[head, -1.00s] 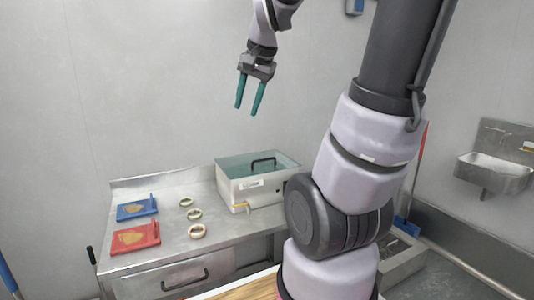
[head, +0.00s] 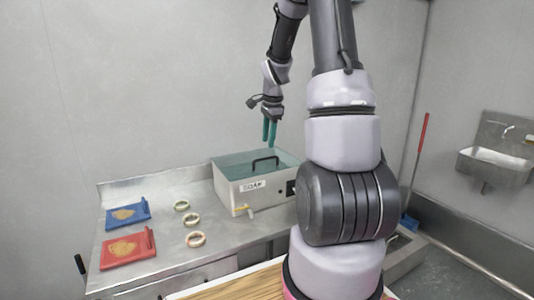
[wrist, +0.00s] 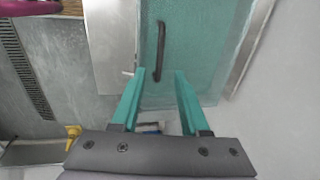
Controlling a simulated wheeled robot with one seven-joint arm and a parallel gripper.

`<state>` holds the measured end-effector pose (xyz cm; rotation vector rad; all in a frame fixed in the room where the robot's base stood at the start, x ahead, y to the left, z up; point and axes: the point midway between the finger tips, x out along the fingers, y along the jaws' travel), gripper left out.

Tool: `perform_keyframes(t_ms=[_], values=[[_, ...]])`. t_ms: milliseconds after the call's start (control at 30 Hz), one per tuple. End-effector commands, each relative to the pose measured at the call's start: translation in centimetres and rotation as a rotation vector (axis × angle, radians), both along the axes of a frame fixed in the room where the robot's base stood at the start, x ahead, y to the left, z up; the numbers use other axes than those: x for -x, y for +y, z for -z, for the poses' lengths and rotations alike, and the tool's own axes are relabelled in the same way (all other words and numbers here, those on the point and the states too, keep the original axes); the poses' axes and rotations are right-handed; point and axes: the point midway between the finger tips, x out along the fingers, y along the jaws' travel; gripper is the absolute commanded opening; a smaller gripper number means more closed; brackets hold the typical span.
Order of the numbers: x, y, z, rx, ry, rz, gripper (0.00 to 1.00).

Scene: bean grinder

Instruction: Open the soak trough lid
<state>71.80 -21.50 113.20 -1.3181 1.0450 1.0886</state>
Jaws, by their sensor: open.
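The soak trough (head: 240,194) is a pale box with a "SOAK" label, standing on the steel counter. Its greenish see-through lid (head: 233,162) lies shut on top, with a black bar handle (head: 265,162). My gripper (head: 269,143) hangs above the lid near the handle, teal fingers pointing down. In the wrist view the fingers (wrist: 155,77) are apart with nothing between them. The handle (wrist: 160,52) shows beyond the fingertips, in line with the gap, over the lid (wrist: 200,50). The fingers look clear of the handle; the exact height is hard to tell.
On the steel counter (head: 165,235) lie a blue board (head: 127,214), a red board (head: 125,250) and several rings (head: 195,239) left of the trough. A wall sink (head: 492,165) is at the right.

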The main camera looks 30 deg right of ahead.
Motion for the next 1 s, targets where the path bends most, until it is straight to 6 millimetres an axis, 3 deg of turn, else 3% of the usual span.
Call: perform_keyframes(t_ms=[100, 300, 733, 833, 867, 1000], values=[[-0.4, 0.0, 2.4, -0.002, 0.004, 0.0, 0.45], [-0.9, 0.0, 5.1, -0.001, 0.002, 0.0, 0.45], [-1.2, 0.1, 6.1, -0.001, 0.0, 0.0, 0.45], [-1.2, 0.1, 6.0, -0.001, 0.0, 0.0, 0.07], [-1.2, 0.1, 6.0, -0.001, 0.0, 0.0, 0.0], [-1.2, 0.1, 6.0, -0.001, 0.0, 0.0, 0.0]])
